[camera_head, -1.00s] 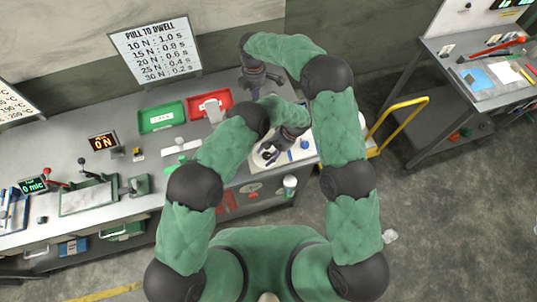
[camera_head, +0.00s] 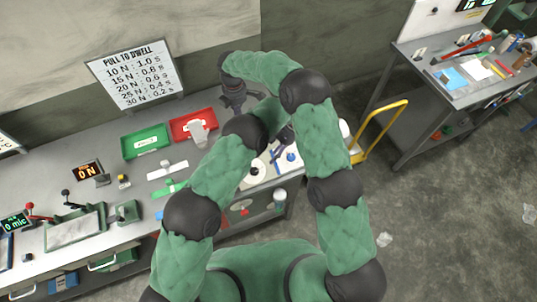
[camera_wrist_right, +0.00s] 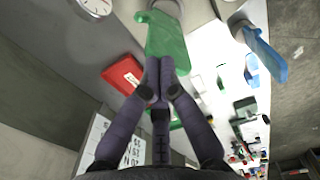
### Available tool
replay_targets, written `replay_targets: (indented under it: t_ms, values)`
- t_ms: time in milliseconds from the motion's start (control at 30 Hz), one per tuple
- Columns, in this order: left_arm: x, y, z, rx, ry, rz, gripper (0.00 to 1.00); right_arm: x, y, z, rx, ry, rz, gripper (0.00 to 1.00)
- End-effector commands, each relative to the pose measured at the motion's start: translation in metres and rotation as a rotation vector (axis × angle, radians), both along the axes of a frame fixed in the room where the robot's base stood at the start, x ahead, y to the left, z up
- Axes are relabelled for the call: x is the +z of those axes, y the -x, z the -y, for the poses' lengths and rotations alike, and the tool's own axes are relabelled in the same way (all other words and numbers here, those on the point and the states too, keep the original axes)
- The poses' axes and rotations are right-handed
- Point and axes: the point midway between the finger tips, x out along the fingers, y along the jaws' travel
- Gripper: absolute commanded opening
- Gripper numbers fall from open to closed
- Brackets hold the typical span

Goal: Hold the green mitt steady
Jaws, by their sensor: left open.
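The green mitt (camera_wrist_right: 166,34) shows in the right wrist view, just beyond my fingertips. My right gripper (camera_wrist_right: 160,64) has its fingers together at the mitt's near edge and appears shut on it. In the head view my right gripper (camera_head: 238,105) is above the bench, right of the red tray; the mitt is hidden there behind my arms. My left gripper (camera_head: 275,151) is open over the bench's right end, right of and nearer than my right gripper. Its fingers are partly hidden by my arm.
A red tray (camera_head: 182,133) and a green tray (camera_head: 128,147) stand at the bench's back, before a sign (camera_head: 150,86). A white round disc (camera_head: 255,181) lies near my left gripper. A yellow-handled cart (camera_head: 384,124) is beside the bench. A second table (camera_head: 412,62) is at right.

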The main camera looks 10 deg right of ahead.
Motion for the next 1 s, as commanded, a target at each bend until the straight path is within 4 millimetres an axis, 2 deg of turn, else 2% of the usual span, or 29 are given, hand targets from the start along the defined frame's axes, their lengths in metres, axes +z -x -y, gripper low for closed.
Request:
replay_targets:
  t_ms: [33, 467, 1000]
  values:
    - [-0.001, 0.0, 0.0, 0.0, 0.0, 0.0, 0.6, -0.011, 0.007, 0.0, 0.005, 0.007, -0.021, 0.0]
    - [-0.001, 0.0, 0.0, 0.0, 0.0, 0.0, 0.6, -0.009, 0.006, 0.0, 0.005, 0.006, -0.02, 0.0]
    - [0.0, 0.0, 0.0, 0.0, 0.0, 0.0, 0.6, 0.033, 0.002, -0.001, 0.002, 0.002, -0.006, 0.0]
